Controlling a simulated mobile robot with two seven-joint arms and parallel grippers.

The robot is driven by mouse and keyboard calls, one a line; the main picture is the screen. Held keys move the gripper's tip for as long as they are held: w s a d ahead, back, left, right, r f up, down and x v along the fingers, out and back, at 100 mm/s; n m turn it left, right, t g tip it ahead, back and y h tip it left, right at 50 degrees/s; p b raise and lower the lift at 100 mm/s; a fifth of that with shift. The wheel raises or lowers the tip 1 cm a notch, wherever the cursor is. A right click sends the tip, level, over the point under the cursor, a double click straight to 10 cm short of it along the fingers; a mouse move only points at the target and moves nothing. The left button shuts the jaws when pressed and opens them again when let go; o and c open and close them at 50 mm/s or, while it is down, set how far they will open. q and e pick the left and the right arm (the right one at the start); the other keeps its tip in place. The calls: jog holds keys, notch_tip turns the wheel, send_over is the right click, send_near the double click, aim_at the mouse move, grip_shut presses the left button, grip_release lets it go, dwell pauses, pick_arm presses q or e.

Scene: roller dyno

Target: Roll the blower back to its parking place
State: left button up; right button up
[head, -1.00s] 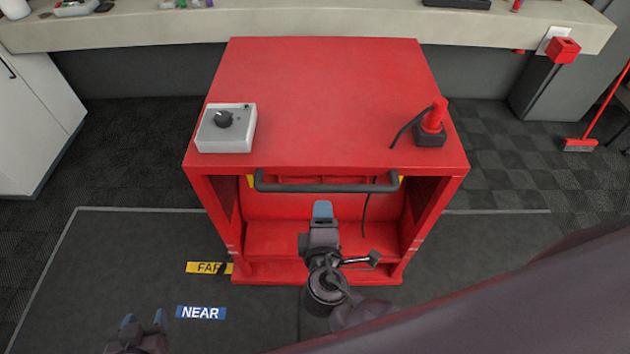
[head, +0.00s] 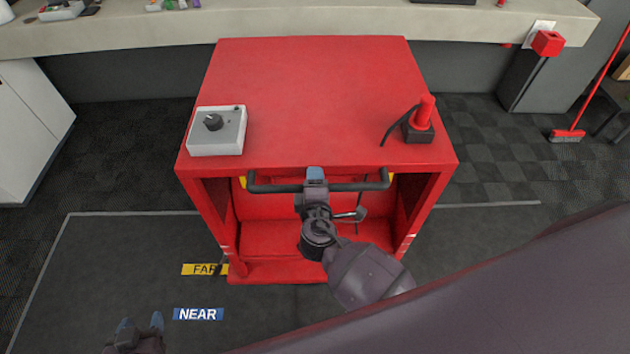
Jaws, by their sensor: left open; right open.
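The blower is a red box-shaped cart (head: 310,100) with an open front, standing in the middle of the head view. A dark grey push bar (head: 275,188) runs across its front below the top. My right gripper (head: 316,176) is open at the middle of the bar, its blue fingertips overlapping it in the picture. I cannot tell whether they touch it or straddle it. My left gripper (head: 140,328) is open and empty, low at the left, near the floor labels. The yellow FAR label (head: 204,269) and the blue NEAR label (head: 198,314) lie on the floor.
A grey box with a knob (head: 216,132) and a red plug-like piece (head: 424,115) sit on the cart's top. A bench (head: 300,22) runs behind the cart. A white cabinet (head: 30,130) stands left, a red broom (head: 567,134) right.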

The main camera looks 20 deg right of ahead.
jog(key=shift+c, duration=0.3)
grip_shut()
jog(key=shift+w, duration=0.1)
